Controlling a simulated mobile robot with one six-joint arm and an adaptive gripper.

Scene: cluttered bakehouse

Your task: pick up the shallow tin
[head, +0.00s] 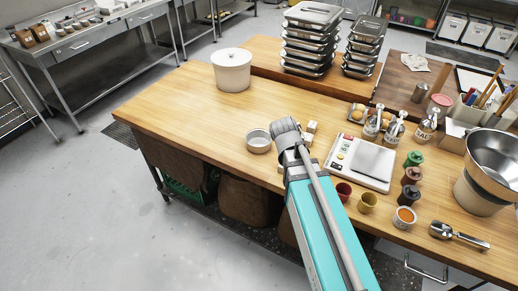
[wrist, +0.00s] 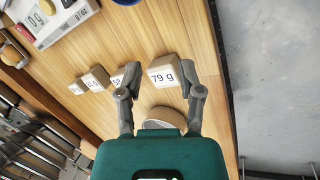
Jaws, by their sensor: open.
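The shallow tin (head: 258,140) is a small round grey tin standing on the wooden table, just left of my arm's end in the head view. In the wrist view the tin (wrist: 165,115) shows low between my fingers, its near part hidden by the teal gripper body. My gripper (wrist: 160,68) is open, its fingers spread wide to either side with nothing held. It appears to be above the tin; the height gap cannot be told. In the head view the fingers are not clearly seen.
A row of labelled blocks lies beside the tin; the nearest, the 79 g block (wrist: 168,72), is close to my fingertips. A scale (head: 362,160), cups and shakers stand to the right. A white lidded pot (head: 232,70) stands further back. The tabletop left of the tin is clear.

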